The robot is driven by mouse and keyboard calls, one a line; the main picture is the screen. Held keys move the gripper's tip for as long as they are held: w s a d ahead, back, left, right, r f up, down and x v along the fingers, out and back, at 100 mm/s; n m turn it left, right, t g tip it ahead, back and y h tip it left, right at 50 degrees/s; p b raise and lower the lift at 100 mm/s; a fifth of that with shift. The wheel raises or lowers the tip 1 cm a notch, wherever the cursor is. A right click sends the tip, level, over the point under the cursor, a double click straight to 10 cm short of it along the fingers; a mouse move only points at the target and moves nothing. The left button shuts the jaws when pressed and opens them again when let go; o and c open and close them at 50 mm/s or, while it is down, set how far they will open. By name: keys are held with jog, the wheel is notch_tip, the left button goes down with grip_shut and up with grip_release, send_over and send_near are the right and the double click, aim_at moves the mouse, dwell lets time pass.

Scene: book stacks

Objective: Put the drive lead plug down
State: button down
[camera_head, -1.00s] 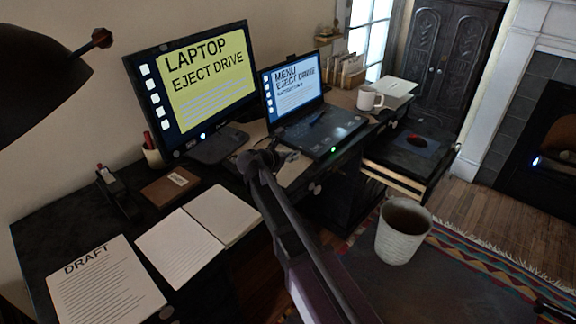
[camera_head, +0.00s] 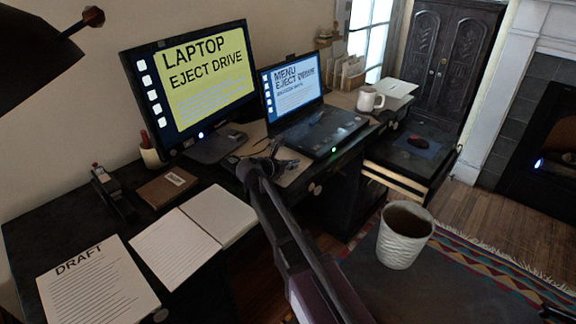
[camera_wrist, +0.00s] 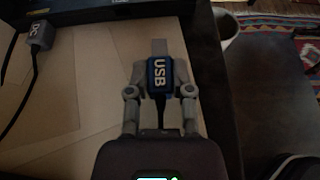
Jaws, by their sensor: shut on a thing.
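The drive lead plug is a blue block marked USB (camera_wrist: 157,75) with a grey metal tip, in the middle of the wrist view. My gripper (camera_wrist: 157,80) is shut on it, one finger on each side. The plug points away from my wrist, over a tan surface (camera_wrist: 85,120); I cannot tell whether it touches that surface. In the head view my gripper (camera_head: 282,164) is at the desk's front edge, below the laptop (camera_head: 315,132), and the plug is too small to make out there.
A grey DC plug (camera_wrist: 40,32) on a black cable lies at the left in the wrist view. A monitor (camera_head: 190,80), open notebook (camera_head: 195,228), draft sheet (camera_head: 95,285) and white mug (camera_head: 369,99) are on the desk. A ribbed cup (camera_head: 405,240) stands front right.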

jog(key=shift+f+b, duration=0.5)
jog(key=shift+f, duration=0.1)
jog(key=c, duration=0.5)
grip_release()
jog(key=shift+r, duration=0.25)
jog(key=shift+r+p, duration=0.4)
jog(key=shift+p, duration=0.25)
jog(key=shift+s+a+r, duration=0.15)
jog(key=shift+r, duration=0.1)
jog(key=p+v, duration=0.4)
jog(key=v, duration=0.7)
jog(key=shift+s+a+p, duration=0.15)
jog(key=shift+s+p, duration=0.05)
jog(key=shift+p, duration=0.1)
jog(key=shift+f, duration=0.1)
